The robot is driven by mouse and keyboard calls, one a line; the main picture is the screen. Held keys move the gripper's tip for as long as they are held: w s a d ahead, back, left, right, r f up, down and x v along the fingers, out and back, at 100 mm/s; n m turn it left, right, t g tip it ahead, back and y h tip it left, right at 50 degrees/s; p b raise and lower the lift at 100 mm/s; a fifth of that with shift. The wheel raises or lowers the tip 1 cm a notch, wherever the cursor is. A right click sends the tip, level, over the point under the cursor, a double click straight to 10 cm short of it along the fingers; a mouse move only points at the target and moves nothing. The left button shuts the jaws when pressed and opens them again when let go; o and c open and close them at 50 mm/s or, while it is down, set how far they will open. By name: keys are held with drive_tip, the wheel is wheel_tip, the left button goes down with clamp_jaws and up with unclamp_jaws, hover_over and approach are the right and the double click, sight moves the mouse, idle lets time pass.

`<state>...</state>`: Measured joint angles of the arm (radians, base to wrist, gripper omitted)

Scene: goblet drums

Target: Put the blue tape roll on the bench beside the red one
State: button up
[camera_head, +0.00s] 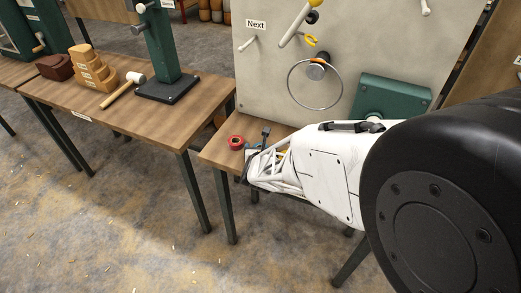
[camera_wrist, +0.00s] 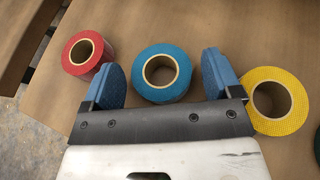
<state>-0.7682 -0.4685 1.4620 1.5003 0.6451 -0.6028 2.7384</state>
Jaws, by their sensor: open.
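The blue tape roll (camera_wrist: 173,91) lies flat on the bench in the wrist view, between and just beyond the blue pads of my gripper (camera_wrist: 162,82). My gripper is open, one finger on each side of the roll's near part; I cannot tell whether they touch it. The red tape roll (camera_wrist: 84,56) lies to the left, close beside the left finger. It also shows in the head view (camera_head: 236,142) near the bench's left edge. In the head view, my arm and gripper hide the blue roll.
A yellow tape roll (camera_wrist: 281,99) sits close to the right finger. The bench (camera_wrist: 215,22) is bare beyond the rolls. In the head view, an upright panel (camera_head: 275,75) stands at the back of this bench. A gap separates it from another bench (camera_head: 130,104) on the left.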

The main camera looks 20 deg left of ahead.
drive_tip(key=v, duration=1.1)
drive_tip(key=shift+s+d, duration=0.15)
drive_tip(key=shift+s, duration=0.15)
drive_tip(key=shift+r, duration=0.1)
idle(0.8)
drive_tip(key=w+d+r+n+g, duration=0.1)
drive_tip(key=d+r+n+g, duration=0.3)
drive_tip(key=d+r+n, duration=1.4)
drive_tip(key=s+d+r+n+g+h, duration=0.2)
drive_tip(key=s+d+n, duration=0.4)
drive_tip(key=s+d, duration=0.3)
drive_tip(key=s+d+r+n+g+h, duration=0.3)
drive_tip(key=s+d+r+n, duration=0.3)
drive_tip(key=d, duration=0.9)
drive_tip(key=s+n, duration=0.1)
drive_tip(key=s, duration=0.1)
drive_tip(key=shift+s+d+g, duration=0.15)
drive_tip(key=shift+s+g, duration=0.25)
